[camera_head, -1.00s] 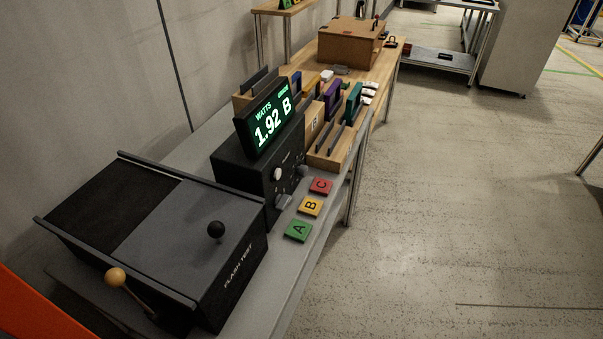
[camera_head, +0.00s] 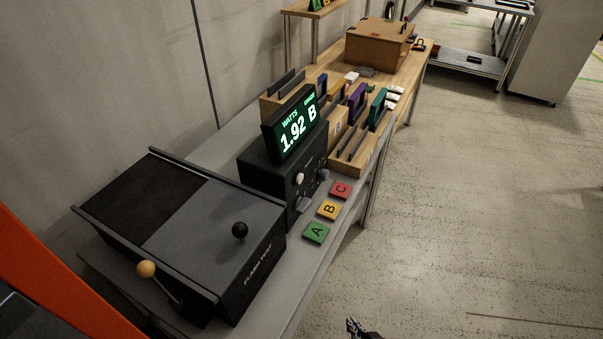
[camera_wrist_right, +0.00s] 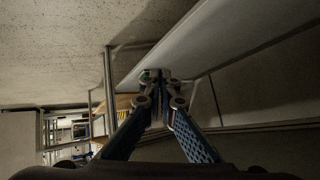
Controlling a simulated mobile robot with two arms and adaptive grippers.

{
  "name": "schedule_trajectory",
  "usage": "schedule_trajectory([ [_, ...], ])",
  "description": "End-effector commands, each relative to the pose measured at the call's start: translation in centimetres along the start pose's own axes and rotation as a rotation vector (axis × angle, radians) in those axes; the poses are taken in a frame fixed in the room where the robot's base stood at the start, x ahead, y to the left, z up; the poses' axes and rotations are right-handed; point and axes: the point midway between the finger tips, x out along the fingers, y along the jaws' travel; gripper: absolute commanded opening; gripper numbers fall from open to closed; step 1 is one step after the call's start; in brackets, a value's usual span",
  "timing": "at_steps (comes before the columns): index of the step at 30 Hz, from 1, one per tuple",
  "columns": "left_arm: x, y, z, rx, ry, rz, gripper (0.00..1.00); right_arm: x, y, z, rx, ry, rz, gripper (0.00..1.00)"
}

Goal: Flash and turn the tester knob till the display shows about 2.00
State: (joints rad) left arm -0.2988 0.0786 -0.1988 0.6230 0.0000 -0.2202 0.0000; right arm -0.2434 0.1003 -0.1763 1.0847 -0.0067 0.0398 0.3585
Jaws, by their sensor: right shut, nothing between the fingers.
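The black tester (camera_head: 275,180) stands on the grey bench, with its display (camera_head: 294,131) reading "WATTS GRADE 1.92 B". Its front carries a pale knob (camera_head: 299,179), a grey knob (camera_head: 302,204) and another dark knob at the right edge. The flash test box (camera_head: 205,229) stands to its left, with a black ball knob (camera_head: 240,230) on its lid and a wooden-ball lever (camera_head: 146,269) at its front. My right gripper (camera_head: 354,325) is at the bottom edge, apart from the bench; in the right wrist view its fingertips (camera_wrist_right: 158,82) are together and empty. My left gripper is not in view.
Green A (camera_head: 316,232), yellow B (camera_head: 329,210) and red C (camera_head: 341,190) tiles lie along the bench edge. Behind, a wooden table holds coloured parts in racks and a brown box (camera_head: 376,46). Open floor (camera_head: 480,210) lies to the right.

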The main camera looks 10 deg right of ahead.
Motion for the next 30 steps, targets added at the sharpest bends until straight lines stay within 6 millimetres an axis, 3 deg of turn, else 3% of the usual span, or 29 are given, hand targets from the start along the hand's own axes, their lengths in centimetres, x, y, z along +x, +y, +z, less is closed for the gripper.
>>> schedule_trajectory([
  [1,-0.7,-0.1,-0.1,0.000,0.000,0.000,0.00,-0.3,-0.9,-3.5,0.023,0.060,-0.019,0.00],
  [9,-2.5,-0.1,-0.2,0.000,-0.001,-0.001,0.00,-3.1,-5.5,-19.8,0.162,0.366,-0.152,0.00],
  [16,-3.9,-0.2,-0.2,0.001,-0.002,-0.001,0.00,-8.3,-9.0,-31.7,0.262,0.593,-0.293,0.00],
  [18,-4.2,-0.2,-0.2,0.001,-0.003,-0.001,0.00,-9.8,-9.8,-34.4,0.284,0.644,-0.331,0.00],
  [22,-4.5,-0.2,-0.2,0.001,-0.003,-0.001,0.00,-12.0,-10.9,-37.6,0.314,0.710,-0.384,0.00],
  [30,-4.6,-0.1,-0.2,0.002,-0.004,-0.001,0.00,-13.3,-11.4,-39.4,0.330,0.748,-0.416,0.00],
])
